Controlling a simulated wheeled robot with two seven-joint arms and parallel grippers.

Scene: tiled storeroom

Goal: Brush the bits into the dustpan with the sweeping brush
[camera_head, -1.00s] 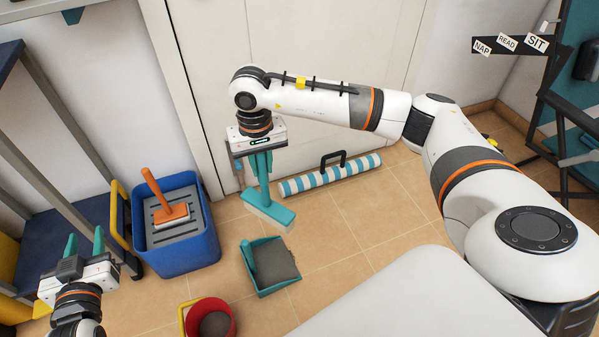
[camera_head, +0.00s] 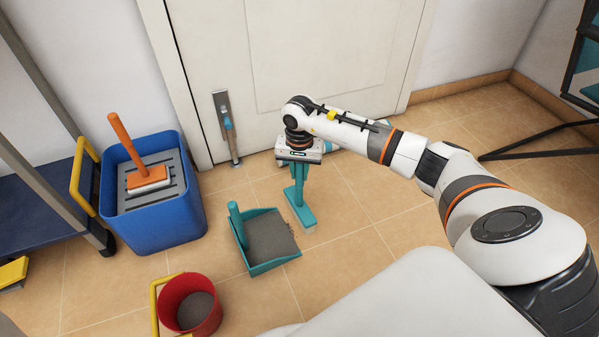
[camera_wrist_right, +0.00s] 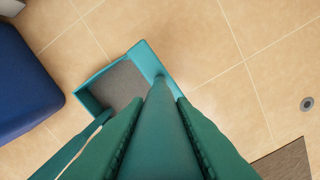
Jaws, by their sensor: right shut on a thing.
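My right gripper (camera_head: 299,168) is shut on the handle of the teal sweeping brush (camera_head: 300,208). The brush is held upright with its head low at the floor, just right of the dustpan. The teal dustpan (camera_head: 244,238) with a grey inside lies on the tiles. In the right wrist view, the brush handle (camera_wrist_right: 162,135) runs between my fingers, with its head beside the dustpan (camera_wrist_right: 88,102). I cannot clearly make out the bits; faint dark specks show near the dustpan's right edge. My left gripper is out of view.
A blue bin (camera_head: 160,232) with an orange-handled brush (camera_head: 130,150) on its grating stands at the left. A red bucket (camera_head: 172,312) stands in front of the dustpan. Open tiles lie right of the brush.

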